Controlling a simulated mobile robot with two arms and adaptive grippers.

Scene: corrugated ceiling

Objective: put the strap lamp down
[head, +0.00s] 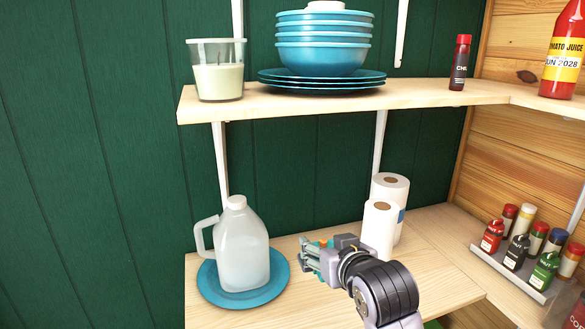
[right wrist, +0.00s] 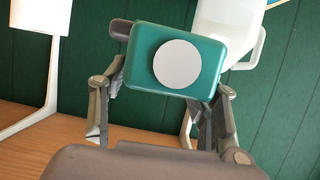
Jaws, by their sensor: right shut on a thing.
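The strap lamp (right wrist: 178,66) is a teal rounded block with a white round disc on its face, seen large in the right wrist view. My right gripper (right wrist: 166,92) is shut on it, with one finger at each side. In the head view my right gripper (head: 309,257) is low over the lower shelf, between the jug and the paper rolls. The lamp is mostly hidden there behind the gripper. I cannot tell whether it touches the shelf. My left gripper is not in view.
On the lower shelf (head: 335,308), a white jug (head: 242,250) stands on a blue plate (head: 212,290) to the left. Two paper rolls (head: 380,227) stand behind my right arm. A rack (head: 510,273) of several small bottles is at right. The upper shelf (head: 430,94) overhangs behind.

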